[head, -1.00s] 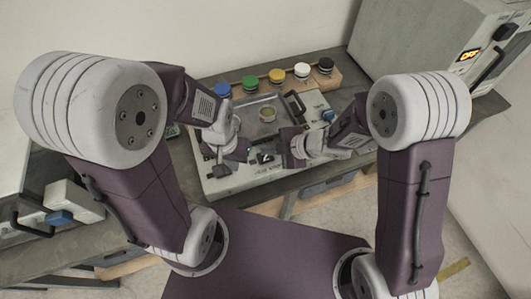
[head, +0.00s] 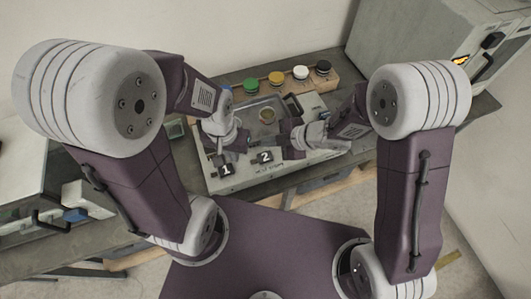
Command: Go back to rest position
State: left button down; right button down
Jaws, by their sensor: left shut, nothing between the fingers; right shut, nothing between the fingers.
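My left gripper (head: 226,152) is over the left part of a pale panel box (head: 210,182), just above a black label marked 1 (head: 226,170). It looks shut and empty. My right gripper (head: 284,137) is over the middle of the same box, near a label marked 2 (head: 265,157). It also looks shut and empty. Both arms are bent inward over the bench. The fingertips are small and partly merge with the dark parts behind them. The grippers are apart from each other, and I cannot tell their exact height above the panel.
Green (head: 250,86), yellow (head: 275,80), white (head: 300,73) and black (head: 323,67) knobs stand in a row behind the box. A round dial (head: 266,114) is on the panel. A grey cabinet (head: 400,40) stands back right. Another device (head: 30,180) stands left.

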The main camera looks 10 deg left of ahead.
jog(key=w+d+r+m+t+h, duration=0.3)
jog(key=w+d+r+m, duration=0.15)
jog(key=d, duration=0.45)
jog(key=w+d+r+m+t+h, duration=0.2)
jog(key=w+d+r+m+t, duration=0.15)
jog(key=w+d+m, duration=0.4)
jog(key=s+d+f+m+g+h, duration=0.2)
jog(key=s+d+m+g+h, duration=0.15)
jog(key=s+d+m, duration=0.65)
jog(key=s+f+m+g, duration=0.2)
jog(key=s+f+g, duration=0.1)
jog(key=s, duration=0.7)
jog(key=shift+d+f+m+g, duration=0.2)
jog(key=shift+d+m+g, duration=0.1)
jog(key=shift+d+g, duration=0.2)
